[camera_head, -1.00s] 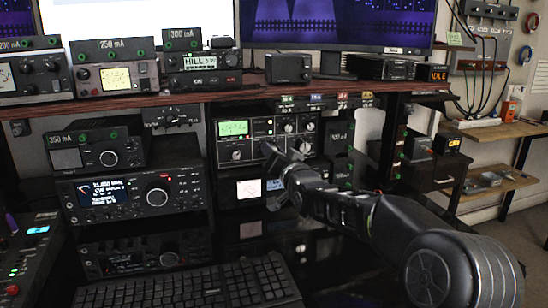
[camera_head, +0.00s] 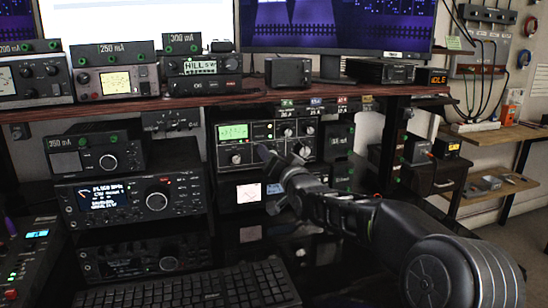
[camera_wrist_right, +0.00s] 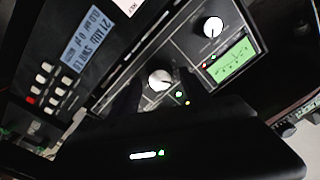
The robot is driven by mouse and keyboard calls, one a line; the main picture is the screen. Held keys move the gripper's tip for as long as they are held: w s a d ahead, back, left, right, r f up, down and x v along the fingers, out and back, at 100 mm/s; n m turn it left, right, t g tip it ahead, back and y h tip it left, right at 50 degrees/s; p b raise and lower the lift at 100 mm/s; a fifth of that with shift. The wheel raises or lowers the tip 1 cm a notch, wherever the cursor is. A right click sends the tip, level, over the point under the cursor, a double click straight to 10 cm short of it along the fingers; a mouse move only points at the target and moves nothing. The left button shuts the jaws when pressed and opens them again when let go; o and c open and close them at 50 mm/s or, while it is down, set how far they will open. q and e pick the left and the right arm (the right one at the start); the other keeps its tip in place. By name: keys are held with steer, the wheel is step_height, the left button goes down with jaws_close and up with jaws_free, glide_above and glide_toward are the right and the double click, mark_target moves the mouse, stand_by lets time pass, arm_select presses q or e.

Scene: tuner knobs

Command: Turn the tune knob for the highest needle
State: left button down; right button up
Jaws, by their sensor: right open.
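The tuner (camera_head: 245,148) is a dark box with pale knobs and a lit green meter (camera_head: 234,131), on the shelf below the desk's upper board. My right gripper (camera_head: 268,157) is open in front of its lower middle, just right of the lower left knob (camera_head: 236,159). In the right wrist view, the green meter (camera_wrist_right: 232,60) has one silver knob (camera_wrist_right: 212,27) beside it and another knob (camera_wrist_right: 158,80) with dark finger-like shapes close around it. I cannot tell whether they touch it. The needle is too small to read. My left gripper is out of view.
A radio (camera_head: 130,197) with a large dial stands left of the tuner. A unit with a white meter (camera_head: 249,192) sits below it. A keyboard (camera_head: 190,288) lies in front. The shelf board (camera_head: 200,98) runs above my right arm.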

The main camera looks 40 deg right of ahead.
steer(key=v, duration=0.7)
steer(key=shift+s, duration=0.35)
steer(key=shift+a+f, duration=0.1)
